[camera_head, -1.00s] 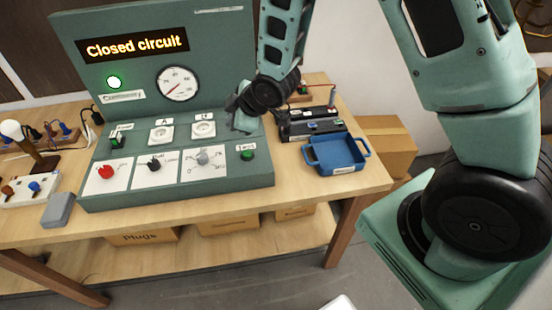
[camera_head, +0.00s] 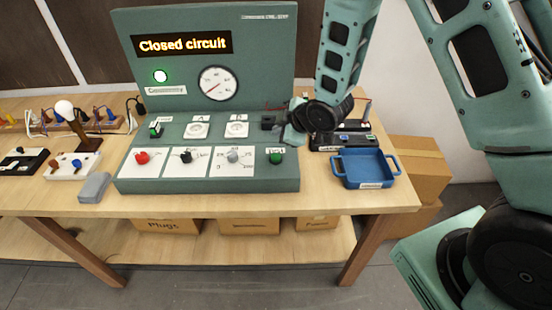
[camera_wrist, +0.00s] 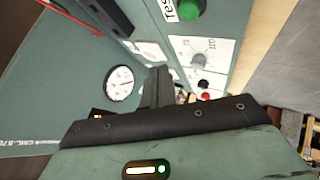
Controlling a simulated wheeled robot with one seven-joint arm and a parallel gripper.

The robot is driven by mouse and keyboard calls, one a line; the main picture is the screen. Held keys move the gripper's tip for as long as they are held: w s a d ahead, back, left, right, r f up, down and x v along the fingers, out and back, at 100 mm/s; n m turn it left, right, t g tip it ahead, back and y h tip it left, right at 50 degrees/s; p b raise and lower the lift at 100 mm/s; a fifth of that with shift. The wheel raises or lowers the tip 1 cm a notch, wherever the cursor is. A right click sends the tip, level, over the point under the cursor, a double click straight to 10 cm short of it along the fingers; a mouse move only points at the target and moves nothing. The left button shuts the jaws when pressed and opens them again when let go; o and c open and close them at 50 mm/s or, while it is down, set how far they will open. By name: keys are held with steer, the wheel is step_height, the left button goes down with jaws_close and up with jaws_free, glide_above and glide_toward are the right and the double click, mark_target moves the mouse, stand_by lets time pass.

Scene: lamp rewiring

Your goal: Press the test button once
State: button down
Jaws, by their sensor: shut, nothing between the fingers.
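The green test button (camera_head: 276,158) sits at the right end of the sloping front of the green test panel (camera_head: 205,184), under a small label. In the wrist view the test button (camera_wrist: 190,8) shows at the top edge, partly cut off. My gripper (camera_head: 288,133) is shut and empty, above and slightly right of the button in the head view, apart from it. In the wrist view its closed fingers (camera_wrist: 158,86) point over the panel. The display (camera_head: 182,45) reads "Closed circuit", and the round lamp below it glows green.
Red, black and grey knobs sit left of the button, with two sockets behind. A dial gauge (camera_head: 217,83) stands on the upright back. A blue tray (camera_head: 364,183) and a black device lie to the right. A grey block (camera_head: 94,187) lies left of the panel.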

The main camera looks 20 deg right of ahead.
mark_target(279, 158)
step_height(279, 158, down, 7)
steer(key=b, duration=0.4)
steer(key=shift+r, duration=0.15)
steer(key=shift+b, duration=0.3)
stand_by(1.4)
steer(key=shift+f+b, duration=0.4)
steer(key=shift+b, duration=0.05)
steer(key=shift+f+b, duration=0.4)
steer(key=shift+b, duration=0.05)
stand_by(0.5)
stand_by(0.4)
steer(key=shift+r+p, duration=0.5)
steer(key=shift+r, duration=0.35)
steer(key=shift+r, duration=0.1)
steer(key=shift+r+p, duration=1.7)
steer(key=shift+r, duration=0.75)
